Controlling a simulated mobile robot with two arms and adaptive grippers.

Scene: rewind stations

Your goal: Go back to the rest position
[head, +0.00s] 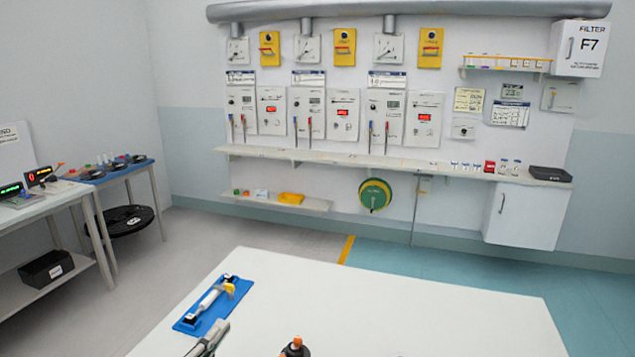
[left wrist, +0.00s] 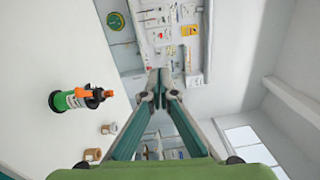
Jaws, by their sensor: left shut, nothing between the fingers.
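My left gripper (head: 210,340) shows at the bottom edge of the head view, over the white table (head: 400,310). It is shut and empty. In the left wrist view its closed fingers (left wrist: 159,78) point towards the wall with the panels. My right gripper is in neither view.
A blue tray (head: 185,324) with a white cylindrical part lies at the table's left. An orange-topped object (head: 296,347) stands at the front; the wrist view shows a green, black and orange device (left wrist: 75,98) and two small spools (left wrist: 92,154). The table's right side is clear.

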